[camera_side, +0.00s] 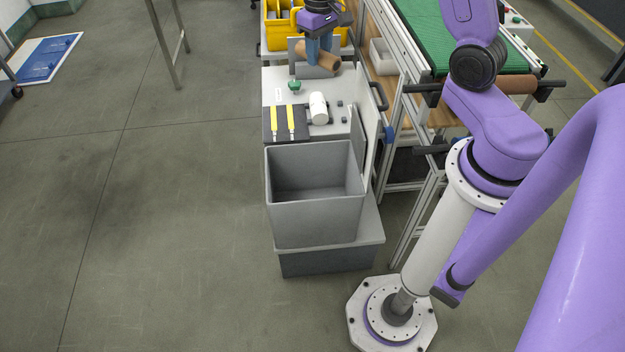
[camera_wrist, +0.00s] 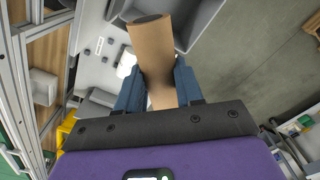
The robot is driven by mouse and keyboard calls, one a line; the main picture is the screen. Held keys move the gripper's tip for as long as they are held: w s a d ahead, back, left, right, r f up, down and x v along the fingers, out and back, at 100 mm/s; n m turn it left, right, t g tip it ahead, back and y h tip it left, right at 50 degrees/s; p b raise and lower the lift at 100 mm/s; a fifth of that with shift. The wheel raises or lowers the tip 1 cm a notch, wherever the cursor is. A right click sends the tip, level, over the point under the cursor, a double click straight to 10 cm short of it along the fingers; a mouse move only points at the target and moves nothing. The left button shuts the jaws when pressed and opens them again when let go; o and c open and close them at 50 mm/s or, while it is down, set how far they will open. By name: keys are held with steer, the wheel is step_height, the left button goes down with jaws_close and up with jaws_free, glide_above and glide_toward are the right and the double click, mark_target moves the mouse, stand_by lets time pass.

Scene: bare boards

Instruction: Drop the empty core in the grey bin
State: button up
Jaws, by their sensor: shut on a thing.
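The empty core is a brown cardboard tube (camera_side: 325,60). My gripper (camera_side: 319,50) is shut on it at the far end of the grey-topped bench, above the surface. In the wrist view the core (camera_wrist: 150,50) stands between the blue fingers of my gripper (camera_wrist: 159,88), with its dark open end away from the palm. The grey bin (camera_side: 315,218) stands at the near end of the bench, open at the top. Its visible inside is empty, but its floor is only partly seen. My gripper and the core are well beyond the bin, not over it.
The bench top (camera_side: 348,112) carries a black pad with two yellow strips (camera_side: 282,121), a white roll (camera_side: 318,108) and a green knob (camera_side: 295,87). Yellow crates (camera_side: 279,28) are behind. A conveyor with a green belt (camera_side: 480,42) runs at right.

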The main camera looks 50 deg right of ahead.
step_height(320, 180, down, 37)
steer(key=s+a+n, duration=0.1)
steer(key=a, duration=0.1)
steer(key=shift+s+a, duration=0.15)
steer(key=shift+s, duration=0.15)
stand_by(0.4)
steer(key=o, duration=1.1)
steer(key=shift+r, duration=0.2)
step_height(320, 180, up, 17)
